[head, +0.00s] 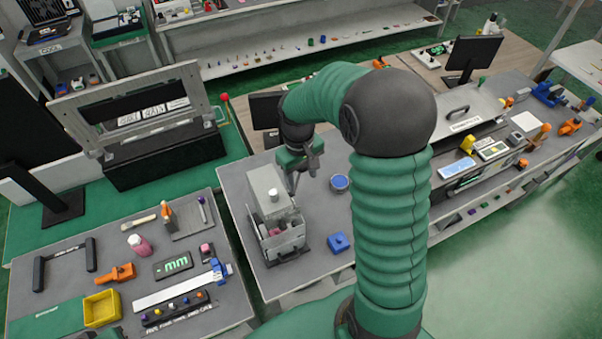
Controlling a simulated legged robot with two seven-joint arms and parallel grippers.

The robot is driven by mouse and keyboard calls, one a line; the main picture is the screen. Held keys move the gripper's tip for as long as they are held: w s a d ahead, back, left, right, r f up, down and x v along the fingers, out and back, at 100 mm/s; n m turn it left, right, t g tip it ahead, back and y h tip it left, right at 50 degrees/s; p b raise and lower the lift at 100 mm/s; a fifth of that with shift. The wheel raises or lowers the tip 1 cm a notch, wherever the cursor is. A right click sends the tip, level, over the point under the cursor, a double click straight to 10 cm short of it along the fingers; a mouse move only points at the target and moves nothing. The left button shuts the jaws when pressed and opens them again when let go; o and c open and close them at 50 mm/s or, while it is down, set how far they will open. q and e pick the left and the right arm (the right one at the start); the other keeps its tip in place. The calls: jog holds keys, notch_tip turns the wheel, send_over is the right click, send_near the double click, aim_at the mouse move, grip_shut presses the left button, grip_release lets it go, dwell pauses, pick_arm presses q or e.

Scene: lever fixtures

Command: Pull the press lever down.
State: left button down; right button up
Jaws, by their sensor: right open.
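I cannot tell whether a finger touches the fixture. My right arm covers the table to the right of it. My left gripper is not in view.
A red ball (225,97) on a stick stands behind left. The left table (225,305) holds several tools and a yellow bin (102,308).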

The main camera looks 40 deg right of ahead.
jog(key=shift+w+f, duration=0.1)
jog(key=shift+w, duration=0.2)
jog(key=c, duration=0.8)
grip_shut()
jog(key=shift+d, duration=0.1)
